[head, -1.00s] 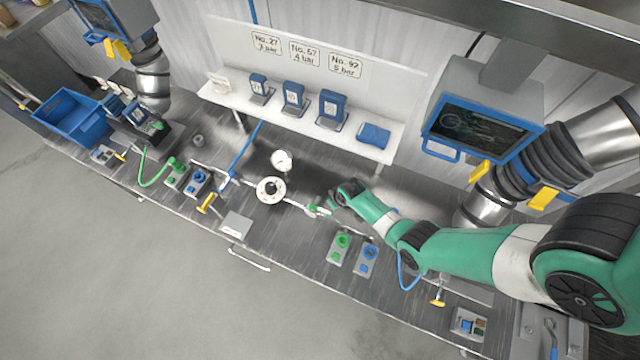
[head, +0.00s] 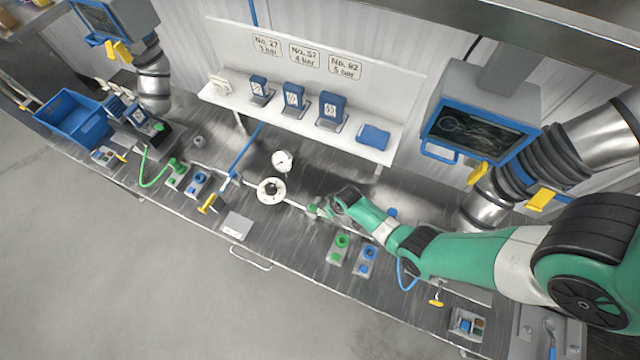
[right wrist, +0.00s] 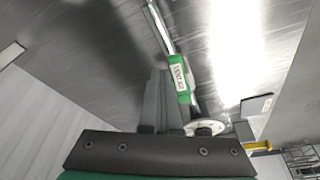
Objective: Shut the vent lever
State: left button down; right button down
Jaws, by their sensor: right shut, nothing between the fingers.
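A green sleeve with a white label (right wrist: 178,78), likely the vent lever, lies along a thin metal pipe in the right wrist view. The label's writing is too small to read surely. The sleeve shows as a small green piece (head: 313,208) on the bench in the head view. My right gripper (right wrist: 160,78) is shut and empty, its grey fingers close beside the sleeve. I cannot tell whether they touch it. My left gripper is not in view.
A round white flange (head: 271,190) and a dial gauge (head: 282,160) stand left of the gripper. A yellow handle (head: 207,204) is farther left. Green (head: 341,241) and blue (head: 368,252) knob blocks sit in front. A white shelf (head: 230,101) runs behind.

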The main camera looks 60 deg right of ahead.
jog(key=shift+a, duration=0.15)
jog(key=shift+a+p, duration=0.3)
jog(key=shift+a, duration=0.7)
jog(key=shift+w+a, duration=0.1)
jog(key=shift+a, duration=0.05)
jog(key=shift+w+a, duration=0.25)
jog(key=shift+a, duration=0.65)
